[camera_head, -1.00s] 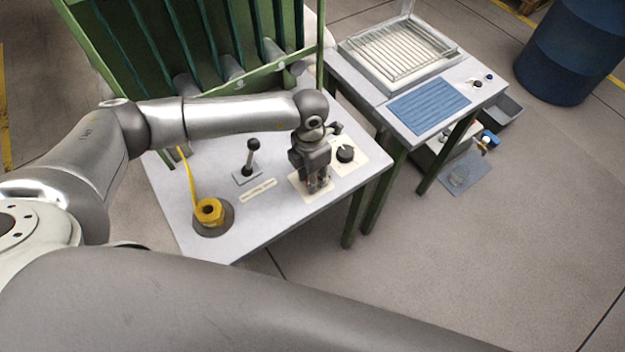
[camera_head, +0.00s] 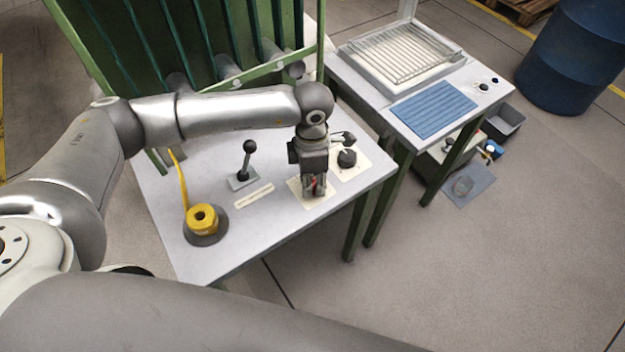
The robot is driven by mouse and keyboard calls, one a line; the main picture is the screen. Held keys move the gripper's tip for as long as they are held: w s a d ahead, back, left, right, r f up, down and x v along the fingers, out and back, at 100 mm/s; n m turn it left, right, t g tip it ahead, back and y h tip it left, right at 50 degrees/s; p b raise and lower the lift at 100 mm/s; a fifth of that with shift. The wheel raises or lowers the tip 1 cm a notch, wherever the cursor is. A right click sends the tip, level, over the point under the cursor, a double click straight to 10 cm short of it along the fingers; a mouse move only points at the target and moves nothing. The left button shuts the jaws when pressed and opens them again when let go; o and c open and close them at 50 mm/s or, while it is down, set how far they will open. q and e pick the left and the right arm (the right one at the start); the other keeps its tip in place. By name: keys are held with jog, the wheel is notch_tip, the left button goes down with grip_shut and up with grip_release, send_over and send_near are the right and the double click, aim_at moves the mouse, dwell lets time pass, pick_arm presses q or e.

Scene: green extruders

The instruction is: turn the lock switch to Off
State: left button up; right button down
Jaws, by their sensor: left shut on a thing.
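My left gripper (camera_head: 314,189) points down at the front right of the grey table. It is shut on the lock switch, and a small red part (camera_head: 316,182) shows between its fingers. The fingers hide most of the switch, so I cannot read its position. The switch's cream plate (camera_head: 322,200) lies flat on the tabletop under the fingers. My right gripper is out of the picture.
A black rotary knob (camera_head: 347,158) on another cream plate is close right of the gripper. A second table (camera_head: 385,90) stands behind right.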

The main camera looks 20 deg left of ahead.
aim_at(313, 178)
pick_arm(q)
jog(key=shift+w+r, duration=0.1)
jog(key=shift+c, duration=0.2)
jog(key=o, duration=1.1)
jog(key=shift+c, duration=0.2)
notch_tip(313, 178, up, 12)
jog(key=shift+w, duration=0.2)
